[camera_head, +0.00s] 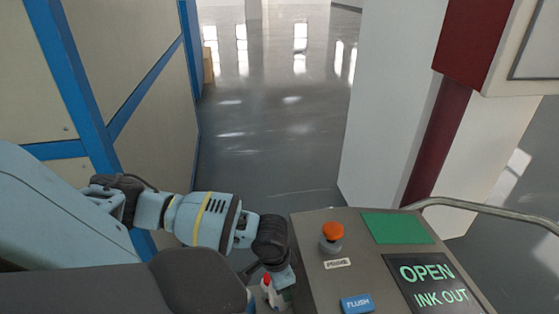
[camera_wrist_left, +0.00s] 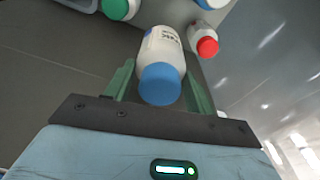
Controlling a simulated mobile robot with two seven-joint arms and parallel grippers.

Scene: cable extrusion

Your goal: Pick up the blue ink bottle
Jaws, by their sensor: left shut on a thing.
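The blue ink bottle (camera_wrist_left: 161,68) is white with a blue cap and a printed label. In the left wrist view it is between the two green fingers of my left gripper (camera_wrist_left: 160,74), which is shut on it. The cap points toward the wrist camera. In the head view my left arm reaches down beside the control console, and its fingers and the blue-capped bottle are hidden or too small to make out. My right gripper is in neither view.
A red-capped bottle (camera_wrist_left: 205,42) and a green-capped bottle (camera_wrist_left: 120,8) stand close by. The console (camera_head: 310,265) has an orange knob (camera_head: 333,232), a blue FLUSH button (camera_head: 357,304) and a screen (camera_head: 435,284). A blue-framed panel (camera_head: 145,60) is at left.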

